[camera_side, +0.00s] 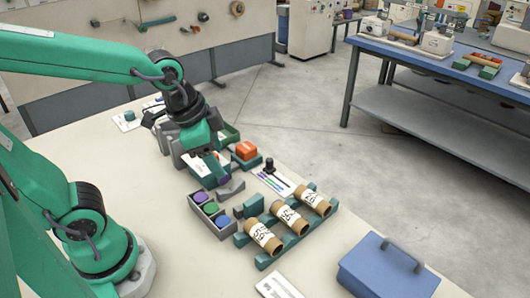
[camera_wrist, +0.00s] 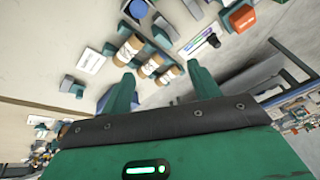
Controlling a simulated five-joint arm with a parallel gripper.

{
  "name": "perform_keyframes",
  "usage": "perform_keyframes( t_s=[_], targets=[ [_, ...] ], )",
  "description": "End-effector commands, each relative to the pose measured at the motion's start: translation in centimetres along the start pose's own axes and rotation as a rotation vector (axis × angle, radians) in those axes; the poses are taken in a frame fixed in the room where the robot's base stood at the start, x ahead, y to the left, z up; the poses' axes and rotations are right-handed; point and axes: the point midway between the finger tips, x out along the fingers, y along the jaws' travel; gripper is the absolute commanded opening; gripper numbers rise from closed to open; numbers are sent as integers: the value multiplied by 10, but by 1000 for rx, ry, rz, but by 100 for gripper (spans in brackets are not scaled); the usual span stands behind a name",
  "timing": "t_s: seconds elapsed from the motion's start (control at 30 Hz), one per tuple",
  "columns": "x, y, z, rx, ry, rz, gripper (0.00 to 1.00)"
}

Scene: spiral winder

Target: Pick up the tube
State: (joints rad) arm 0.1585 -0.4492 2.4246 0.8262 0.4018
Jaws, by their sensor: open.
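Three brown cardboard tubes with white number labels lie side by side across a green rack: a left tube (camera_side: 263,237), a middle tube (camera_side: 289,216) and a right tube (camera_side: 313,199). The rack (camera_side: 266,262) stands on the pale table. My gripper (camera_side: 208,168) is above the table, up and left of the tubes in the side view, apart from them. In the wrist view my gripper (camera_wrist: 160,72) has its two green fingers spread, with nothing between them. The tubes (camera_wrist: 130,49) show beyond the fingertips; the fingers partly cover the rack.
A grey bin (camera_side: 213,217) with purple, green and blue round pieces sits left of the rack. An orange-topped block (camera_side: 246,150) and a dark knob (camera_side: 269,164) stand behind. A blue box (camera_side: 388,268) stands at the front right. A white card (camera_side: 279,286) lies near the rack.

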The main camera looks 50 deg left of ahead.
Motion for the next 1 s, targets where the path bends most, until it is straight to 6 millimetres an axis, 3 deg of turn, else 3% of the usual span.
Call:
perform_keyframes(
  t_s=[0.3, 0.6, 0.8, 1.0],
  targets=[
    [53, 32, -27, 448, -90, 100, 61],
    [103, 68, -40, 841, -146, 197, 61],
    [120, 82, -42, 984, -159, 233, 61],
    [124, 84, -42, 1013, -161, 241, 61]
  ],
)
